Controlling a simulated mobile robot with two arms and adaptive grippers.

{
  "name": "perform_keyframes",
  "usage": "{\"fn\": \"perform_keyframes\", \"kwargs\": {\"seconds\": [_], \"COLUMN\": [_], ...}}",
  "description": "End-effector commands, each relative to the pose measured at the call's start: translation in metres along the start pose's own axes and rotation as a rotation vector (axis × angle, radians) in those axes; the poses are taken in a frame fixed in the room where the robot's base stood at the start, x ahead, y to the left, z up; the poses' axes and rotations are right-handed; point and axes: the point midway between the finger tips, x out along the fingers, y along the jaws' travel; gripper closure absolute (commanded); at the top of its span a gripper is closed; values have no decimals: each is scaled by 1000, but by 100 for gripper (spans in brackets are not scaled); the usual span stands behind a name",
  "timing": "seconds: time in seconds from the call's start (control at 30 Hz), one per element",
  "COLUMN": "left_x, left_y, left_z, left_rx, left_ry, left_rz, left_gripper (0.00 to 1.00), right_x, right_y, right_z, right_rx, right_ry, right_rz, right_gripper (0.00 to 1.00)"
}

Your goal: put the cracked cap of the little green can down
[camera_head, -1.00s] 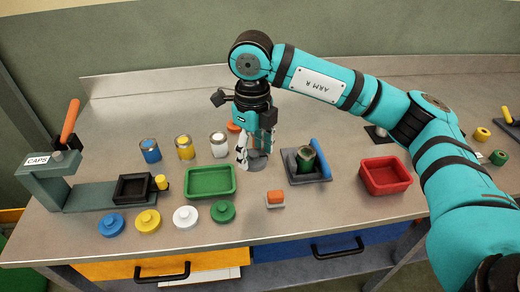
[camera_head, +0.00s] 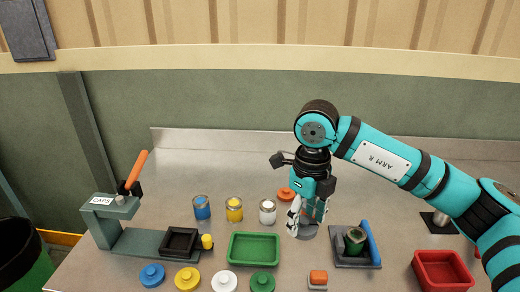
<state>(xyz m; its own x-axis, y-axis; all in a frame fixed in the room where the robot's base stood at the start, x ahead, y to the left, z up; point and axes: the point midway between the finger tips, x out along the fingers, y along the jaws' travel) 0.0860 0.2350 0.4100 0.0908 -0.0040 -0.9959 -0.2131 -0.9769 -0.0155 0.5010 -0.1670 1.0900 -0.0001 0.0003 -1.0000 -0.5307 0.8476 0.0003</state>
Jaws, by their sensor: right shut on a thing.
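My right gripper (camera_head: 303,220) points down over a low grey round piece (camera_head: 307,233) in the middle of the bench. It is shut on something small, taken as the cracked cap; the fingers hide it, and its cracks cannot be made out. Whether it touches the grey piece is unclear. The little green can (camera_head: 355,240) stands upright, with no cap seen on it, in a dark holder (camera_head: 343,261) with a blue bar, right of the gripper. My left gripper is not in view.
A green tray (camera_head: 231,250) lies left of the gripper, and a red tray (camera_head: 418,270) at the right. Blue, yellow and white cans stand behind the green tray. Several coloured caps lie in front. An orange cap (camera_head: 287,195) lies behind the gripper. The CAPS press (camera_head: 113,206) stands left.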

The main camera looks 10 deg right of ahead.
Motion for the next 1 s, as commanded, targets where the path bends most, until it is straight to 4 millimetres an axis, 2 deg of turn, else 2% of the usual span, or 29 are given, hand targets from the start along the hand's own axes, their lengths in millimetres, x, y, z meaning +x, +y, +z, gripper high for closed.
{"fn": "perform_keyframes", "kwargs": {"seconds": [0.13,0.27,0.8,1.0], "left_x": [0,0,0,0], "left_y": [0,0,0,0], "left_z": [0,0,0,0], "left_rx": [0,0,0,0], "left_ry": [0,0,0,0], "left_rz": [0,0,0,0], "left_gripper": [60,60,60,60], "right_x": [3,8,34,42], "right_y": [1,2,13,19], "right_z": [-4,-11,-55,-70], "right_rx": [-120,-373,-1778,-2238], "right_ry": [-1,-1,5,4], "right_rz": [-2,-5,-9,-4], "right_gripper": [58,58,58,58]}}
